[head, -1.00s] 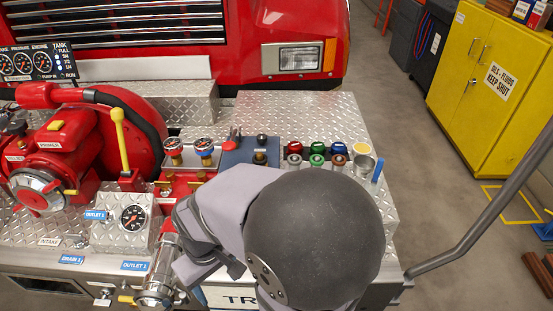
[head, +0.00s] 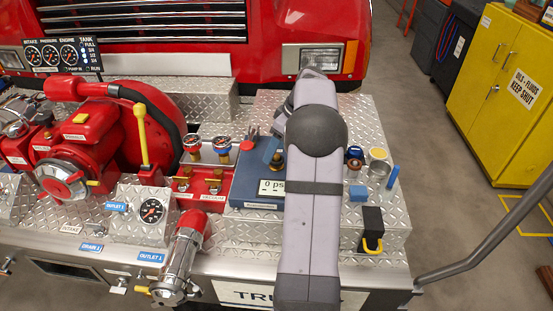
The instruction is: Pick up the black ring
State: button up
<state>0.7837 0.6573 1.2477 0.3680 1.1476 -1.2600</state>
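I cannot make out a black ring with certainty; my arm covers much of the diamond-plate deck. A blue panel (head: 243,178) with a brass fitting (head: 277,165) sits left of my arm. My forearm and its dark round joint cross the picture from the bottom to the truck's front. A small grey part of my wrist or gripper (head: 284,112) shows at the left of the arm's far end. Its fingertips are hidden or too small to tell, so I cannot see whether it holds anything.
Two gauges, one with a red ring (head: 192,144) and one with a blue ring (head: 222,146), stand left of the panel.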

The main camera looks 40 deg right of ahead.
aim_at(279, 156)
jog(key=shift+n, duration=0.3)
jog(key=shift+w+d+f+p, duration=0.25)
jog(key=shift+d+f+p, duration=0.4)
jog(key=shift+d, duration=0.2)
jog(key=shift+w+d+f+p, duration=0.2)
jog(key=shift+d+f+p, duration=0.45)
jog(key=shift+d, duration=0.2)
jog(key=shift+p+x, duration=0.8)
jog(key=shift+x, duration=1.2)
jog(key=shift+d+r+t, duration=0.1)
jog(key=shift+d+t, duration=0.05)
jog(key=shift+t, duration=0.15)
jog(key=c, duration=0.9)
